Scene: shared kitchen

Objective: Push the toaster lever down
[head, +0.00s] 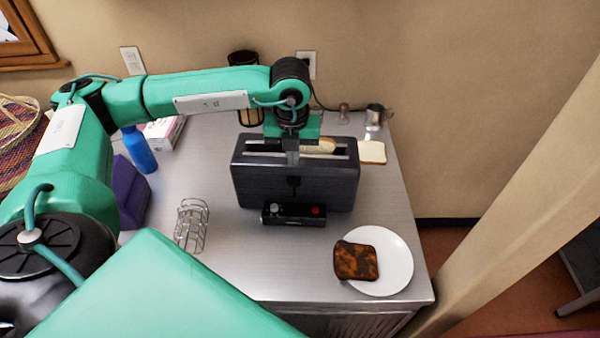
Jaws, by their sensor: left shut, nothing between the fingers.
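The black toaster (335,188) stands on the steel counter, with a long slot on top and a control panel (300,214) with a knob and red button low on its front. A slice of bread (320,146) shows in the slot. A small dark lever (294,183) appears on the front face, above the panel. My left gripper (292,158) points down over the toaster's top, near its front edge and above the lever. It is shut and empty. Whether its tips touch the toaster is unclear. My right gripper is not in view.
A white plate (397,262) with a dark toasted slice (356,261) lies front right. Another bread slice (372,152) is right of the toaster. A wire rack (191,225), blue bottle (139,150) and purple object (130,190) stand left. The counter (245,250) is clear in front.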

